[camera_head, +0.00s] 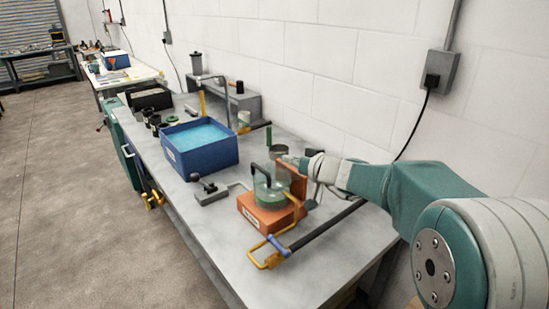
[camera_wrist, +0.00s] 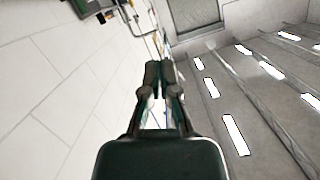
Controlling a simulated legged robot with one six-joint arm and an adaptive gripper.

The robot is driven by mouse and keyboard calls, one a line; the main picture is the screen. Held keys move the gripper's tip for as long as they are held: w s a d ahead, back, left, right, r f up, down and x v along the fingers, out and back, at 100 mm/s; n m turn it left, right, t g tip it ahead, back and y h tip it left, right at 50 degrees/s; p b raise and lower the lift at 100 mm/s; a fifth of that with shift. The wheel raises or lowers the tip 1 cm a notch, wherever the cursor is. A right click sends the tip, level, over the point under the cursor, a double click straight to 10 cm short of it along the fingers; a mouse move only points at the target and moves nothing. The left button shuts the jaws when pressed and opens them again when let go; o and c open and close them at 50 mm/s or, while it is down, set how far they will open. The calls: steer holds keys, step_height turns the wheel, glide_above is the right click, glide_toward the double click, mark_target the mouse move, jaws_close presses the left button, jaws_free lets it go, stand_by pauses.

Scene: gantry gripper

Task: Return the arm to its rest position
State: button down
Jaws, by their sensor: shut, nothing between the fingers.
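My gripper (camera_head: 288,159) is at the end of my outstretched teal and beige arm, which reaches from the lower right to the middle of the head view. It is small there, and it appears in front of the wall, above the bench. In the wrist view my gripper (camera_wrist: 160,72) points away from the camera with its dark fingers close together at the tips. It is shut and holds nothing. The wrist view is tilted, with the block wall on the left and the ceiling with bright lamps on the right.
A socket box (camera_head: 441,72) with a black cable is on the wall. The floor (camera_head: 70,190) at left is clear.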

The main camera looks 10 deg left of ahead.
steer(key=s+d+r+g, duration=0.2)
steer(key=s+g, duration=0.1)
steer(key=s, duration=0.7)
steer(key=s+d+f+m+h, duration=0.2)
steer(key=s+d+h, duration=0.2)
steer(key=s+d, duration=0.2)
steer(key=s+d+f+m+g+h, duration=0.1)
steer(key=s+d+h, duration=0.3)
steer(key=s, duration=0.7)
steer(key=s+d+f+m+h, duration=0.3)
steer(key=s+d, duration=0.4)
steer(key=s, duration=0.2)
steer(key=shift+s+d+f+g+h, duration=0.2)
steer(key=shift+s+d+g+h, duration=0.1)
steer(key=shift+h, duration=0.1)
steer(key=shift+w, duration=0.1)
